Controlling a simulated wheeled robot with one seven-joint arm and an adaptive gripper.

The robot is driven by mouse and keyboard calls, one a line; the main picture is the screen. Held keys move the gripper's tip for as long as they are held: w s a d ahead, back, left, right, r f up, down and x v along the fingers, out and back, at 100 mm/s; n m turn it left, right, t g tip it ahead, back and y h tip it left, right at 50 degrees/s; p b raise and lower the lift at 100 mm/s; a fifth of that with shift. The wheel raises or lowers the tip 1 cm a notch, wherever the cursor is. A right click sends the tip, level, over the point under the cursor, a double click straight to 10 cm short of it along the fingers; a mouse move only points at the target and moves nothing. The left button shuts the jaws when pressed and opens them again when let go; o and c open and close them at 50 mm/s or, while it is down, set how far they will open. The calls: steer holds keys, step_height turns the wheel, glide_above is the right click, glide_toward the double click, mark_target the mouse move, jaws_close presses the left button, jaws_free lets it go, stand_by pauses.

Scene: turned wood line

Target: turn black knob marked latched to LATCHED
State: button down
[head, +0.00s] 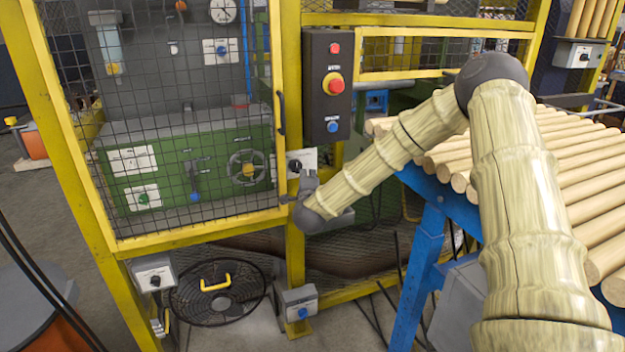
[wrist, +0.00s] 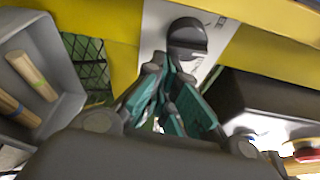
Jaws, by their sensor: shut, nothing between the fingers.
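The black knob (wrist: 187,36) sits on a white plate (wrist: 222,38) on the yellow frame, just beyond my fingertips in the wrist view. The plate has a small dark mark near its upper right that I cannot read. In the head view the knob (head: 294,165) is small on its white plate (head: 308,158), beside the cage door's edge. My gripper (head: 308,180) is just below it there. In the wrist view my gripper (wrist: 168,72) has its fingers together and empty, close under the knob. I cannot tell whether they touch it.
A black control box (head: 327,85) with red and blue buttons hangs above the plate. The mesh cage door (head: 190,130) with its dark handle (head: 281,112) is at the left. A roller-like stack of wooden rods (head: 560,150) on a blue stand is at the right.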

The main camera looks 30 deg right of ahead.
steer(key=m+b, duration=0.1)
steer(key=m+g+b, duration=0.1)
steer(key=m, duration=0.1)
steer(key=shift+a+f+y, duration=0.35)
steer(key=shift+f+y, duration=0.05)
steer(key=shift+w+a+f+m+y+b, duration=0.1)
steer(key=shift+a+m+y+b, duration=0.15)
steer(key=shift+m+b, duration=0.3)
steer(key=shift+a+f+m+y+b, duration=0.1)
steer(key=shift+m+y+b, duration=0.2)
steer(key=shift+m, duration=0.45)
steer(key=shift+a+b, duration=0.25)
steer(key=shift+b, duration=0.25)
stand_by(0.5)
